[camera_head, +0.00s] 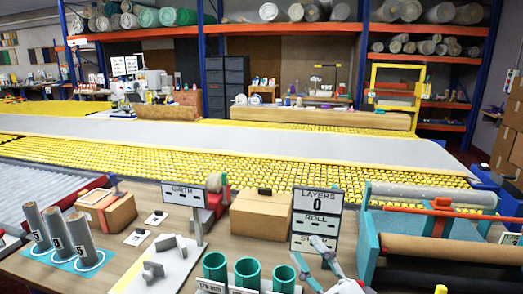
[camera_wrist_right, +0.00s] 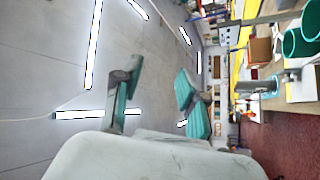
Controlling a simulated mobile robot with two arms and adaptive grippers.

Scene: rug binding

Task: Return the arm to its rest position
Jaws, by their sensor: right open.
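That view looks sideways across the room, with ceiling lights behind the fingers. My left gripper is in neither view.
Three green cups (camera_head: 247,272) stand at the table's front edge, close to my right gripper. A cardboard box (camera_head: 260,214), grey rolls (camera_head: 57,232) and a white plate with grey brackets (camera_head: 160,266) share the wooden table. A roller frame (camera_head: 430,197) stands at the right.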

